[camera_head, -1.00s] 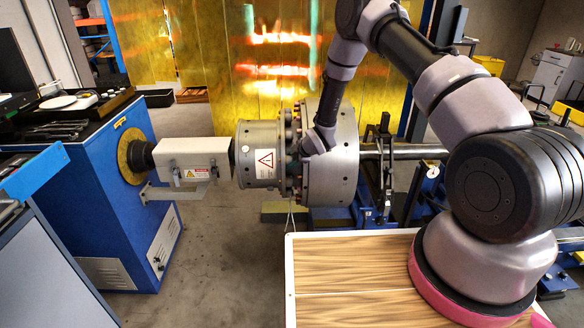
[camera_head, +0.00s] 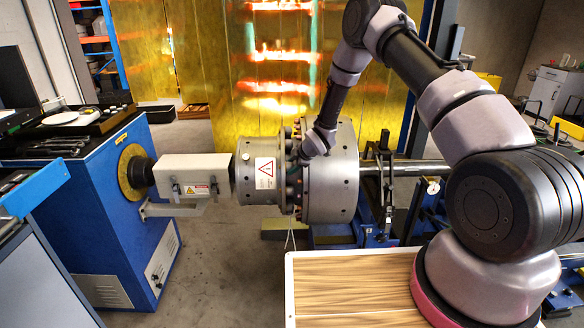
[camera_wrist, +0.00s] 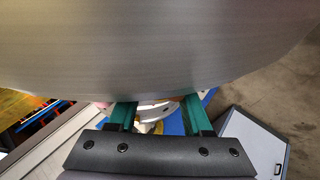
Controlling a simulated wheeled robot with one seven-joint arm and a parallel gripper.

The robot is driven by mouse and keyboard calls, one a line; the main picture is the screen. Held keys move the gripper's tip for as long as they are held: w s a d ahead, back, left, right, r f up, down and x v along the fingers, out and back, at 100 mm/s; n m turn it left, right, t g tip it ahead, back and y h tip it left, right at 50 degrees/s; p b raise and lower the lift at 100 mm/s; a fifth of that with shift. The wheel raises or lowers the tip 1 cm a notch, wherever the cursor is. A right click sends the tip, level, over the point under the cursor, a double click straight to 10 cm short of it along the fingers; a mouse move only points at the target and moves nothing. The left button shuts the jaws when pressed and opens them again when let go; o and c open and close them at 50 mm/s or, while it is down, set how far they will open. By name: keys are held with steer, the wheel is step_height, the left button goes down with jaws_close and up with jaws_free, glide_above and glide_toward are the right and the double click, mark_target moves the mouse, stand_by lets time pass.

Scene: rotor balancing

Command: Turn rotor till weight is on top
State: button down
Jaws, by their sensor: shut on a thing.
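The rotor (camera_head: 333,190) is a wide grey drum with a narrower grey drum (camera_head: 246,186) on its left, lying on a horizontal axis. A bolted flange runs between them. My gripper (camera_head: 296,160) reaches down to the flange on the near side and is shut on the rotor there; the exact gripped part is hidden. In the wrist view its green fingers (camera_wrist: 159,112) stand below a large grey curved surface that fills the upper picture. I cannot make out the weight.
A blue drive stand (camera_head: 125,215) with a boxed shaft cover (camera_head: 193,174) stands left of the rotor. A blue bearing support (camera_head: 375,205) and shaft (camera_head: 405,168) lie to the right. A wood-topped table (camera_head: 350,275) is in front. Yellow screens (camera_head: 215,75) stand behind.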

steer(key=shift+c, duration=1.7)
jaws_free()
steer(key=v, duration=1)
steer(key=shift+s+r, duration=0.25)
steer(key=shift+s, duration=0.05)
steer(key=shift+d, duration=0.2)
